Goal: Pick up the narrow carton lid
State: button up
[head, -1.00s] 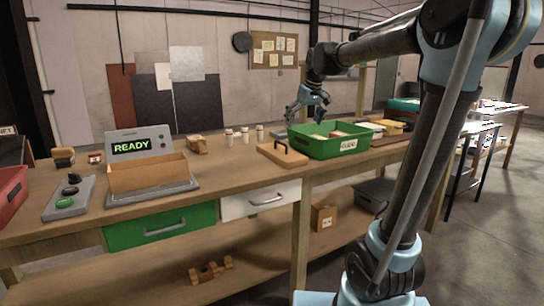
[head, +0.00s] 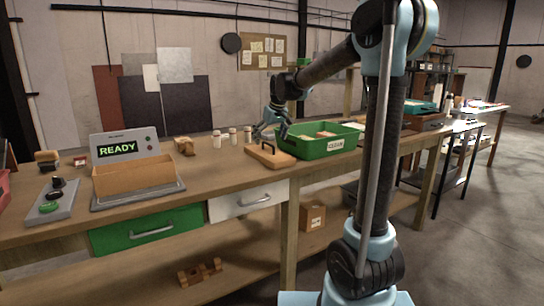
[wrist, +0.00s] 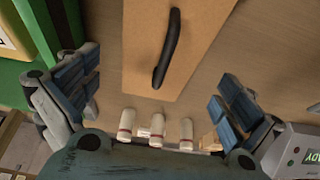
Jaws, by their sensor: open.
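The carton lid (head: 270,158) is a flat tan board with a black bar handle (head: 263,151). It lies on the workbench just left of the green bin. In the wrist view the lid (wrist: 137,48) fills the upper middle, with its handle (wrist: 167,48) running lengthwise. My gripper (head: 271,137) hangs just above the lid, fingers pointing down. In the wrist view my gripper (wrist: 158,95) has its fingers wide apart, one on each side of the lid's near end, with nothing between them. An open cardboard carton (head: 134,180) sits on a scale showing READY.
The green bin (head: 325,147), labelled CLEAN, stands right beside the lid. Several white bottles (head: 232,136) stand behind and left of it. A button panel (head: 50,201) lies at the far left. Bare bench top lies between the scale and lid.

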aim_at(266, 150)
jog(key=shift+w+x, duration=0.2)
jog(key=shift+x, duration=3.2)
jog(key=shift+a+r, duration=0.1)
jog(key=shift+r, duration=0.1)
jog(key=c, duration=0.8)
